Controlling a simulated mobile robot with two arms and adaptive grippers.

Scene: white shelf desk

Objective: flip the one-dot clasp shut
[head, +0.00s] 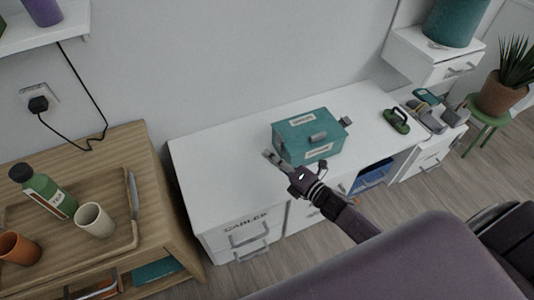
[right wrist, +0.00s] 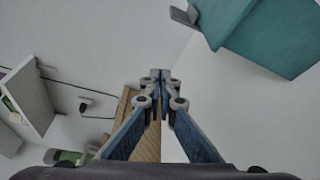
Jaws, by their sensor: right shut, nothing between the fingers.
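A teal box (head: 308,133) with a grey lid handle and pale labels stands on the white desk. A grey clasp (head: 346,121) sticks out at its right end. In the right wrist view, the box (right wrist: 265,35) fills the upper right, and a dark grey clasp (right wrist: 184,15) juts from its left side. I cannot read any dots on the clasps. My right gripper (head: 270,156) is just left of the box's front left corner, shut and empty. In the wrist view its fingertips (right wrist: 160,75) are together, below and left of the clasp, apart from it. My left gripper is not in view.
A wooden table (head: 97,165) with a bottle (head: 45,192) and cups stands on the left. A green-handled object (head: 396,121) and other tools lie on the desk's right. The desk top (head: 215,165) left of the box is clear.

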